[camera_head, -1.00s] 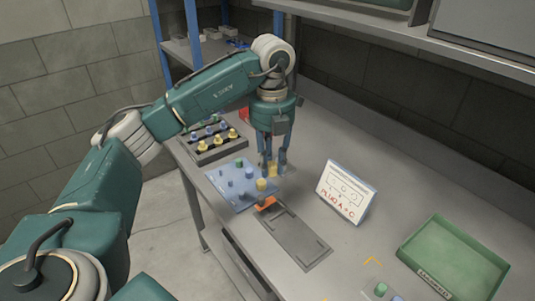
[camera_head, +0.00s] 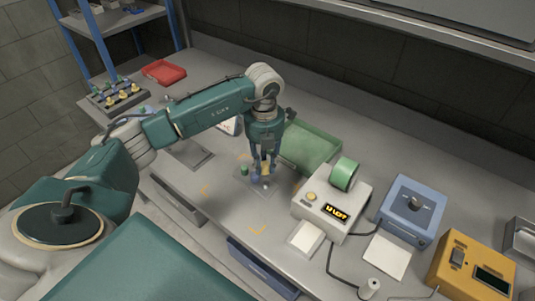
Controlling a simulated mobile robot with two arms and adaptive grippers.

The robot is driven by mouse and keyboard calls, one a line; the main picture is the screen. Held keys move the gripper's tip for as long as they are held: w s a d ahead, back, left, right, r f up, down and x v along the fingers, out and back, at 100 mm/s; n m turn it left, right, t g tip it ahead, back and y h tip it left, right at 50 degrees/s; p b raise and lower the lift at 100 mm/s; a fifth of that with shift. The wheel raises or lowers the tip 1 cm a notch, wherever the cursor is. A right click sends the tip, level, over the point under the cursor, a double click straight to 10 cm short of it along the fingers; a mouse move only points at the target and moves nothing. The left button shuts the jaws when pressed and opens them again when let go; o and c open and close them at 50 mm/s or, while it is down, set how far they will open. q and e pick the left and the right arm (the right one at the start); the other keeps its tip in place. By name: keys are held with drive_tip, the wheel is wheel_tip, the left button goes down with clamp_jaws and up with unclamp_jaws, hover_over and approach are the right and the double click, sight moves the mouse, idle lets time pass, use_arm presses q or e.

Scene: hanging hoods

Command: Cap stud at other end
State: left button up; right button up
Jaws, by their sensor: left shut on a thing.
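My left gripper (camera_head: 262,177) points down over a small grey plate (camera_head: 267,193) near the middle of the bench. It is shut on a small yellow cap (camera_head: 265,168), which shows partly between the fingers. A green cap (camera_head: 244,170) sits on the plate just left of the fingers. A small bluish stud or cap (camera_head: 266,187) shows at the fingertips. I cannot tell whether the yellow cap touches a stud, because the fingers hide its underside. My right gripper is out of view.
A white device with a green roll (camera_head: 345,172), a blue box (camera_head: 412,209) and a yellow box (camera_head: 470,268) stand to the right. A rack of caps (camera_head: 117,97) and a red tray (camera_head: 164,72) are at the left.

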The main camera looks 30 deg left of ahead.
sight(266, 182)
use_arm(q)
drive_tip(key=shift+d+f, duration=0.1)
drive_tip(key=shift+d, duration=0.15)
drive_tip(key=shift+f, duration=0.2)
drive_tip(key=shift+a+f+b, duration=0.25)
drive_tip(key=shift+f+b, duration=0.4)
drive_tip(key=shift+f, duration=0.65)
drive_tip(key=shift+d+f+b, duration=0.15)
drive_tip(key=shift+f+b, duration=0.4)
drive_tip(key=shift+b, duration=0.1)
drive_tip(key=shift+f, duration=0.35)
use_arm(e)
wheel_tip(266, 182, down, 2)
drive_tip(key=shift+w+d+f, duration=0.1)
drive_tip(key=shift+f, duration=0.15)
use_arm(q)
drive_tip(key=shift+f+b, duration=0.3)
drive_tip(key=shift+b, duration=0.1)
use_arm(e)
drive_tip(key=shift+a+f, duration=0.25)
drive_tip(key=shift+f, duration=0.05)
